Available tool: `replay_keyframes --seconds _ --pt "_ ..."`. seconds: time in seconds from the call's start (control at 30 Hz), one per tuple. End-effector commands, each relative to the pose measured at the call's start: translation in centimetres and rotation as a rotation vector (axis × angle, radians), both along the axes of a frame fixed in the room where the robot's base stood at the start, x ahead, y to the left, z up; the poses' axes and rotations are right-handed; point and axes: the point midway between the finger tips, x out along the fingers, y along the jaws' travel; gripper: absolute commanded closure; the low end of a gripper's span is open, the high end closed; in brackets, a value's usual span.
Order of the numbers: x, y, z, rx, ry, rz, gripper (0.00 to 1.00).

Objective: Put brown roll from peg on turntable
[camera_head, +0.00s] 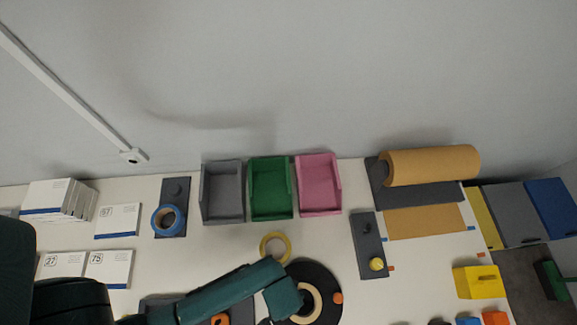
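The turntable (329,279) is a dark disc at the bottom centre, with an orange knob on its right side. A pale tan ring (315,296) shows on it, partly hidden by my arm. I cannot tell whether this ring is the brown roll. No brown roll on a peg can be clearly made out. A grey peg plate (176,185) at the left carries a blue roll (160,221). The teal end of my arm, with my gripper (283,299), is over the left part of the turntable. Its fingers are hidden, so their state and any contents cannot be seen.
A yellow ring (264,246) lies just behind my arm. Grey (223,211), green (270,207) and pink (320,204) bins line the wall. A large tan paper roll (440,165), a grey plate with a yellow knob (367,233) and a yellow box (480,288) stand right. White cartons fill the left.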

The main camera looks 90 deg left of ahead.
Motion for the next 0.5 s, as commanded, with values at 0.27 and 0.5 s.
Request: replay_keyframes --seconds 0.27,0.5 --pt "0.1 0.0 -2.6 0.001 -0.003 -0.001 1.00" --pt "0.0 0.0 -2.7 0.000 0.000 -0.001 0.70"
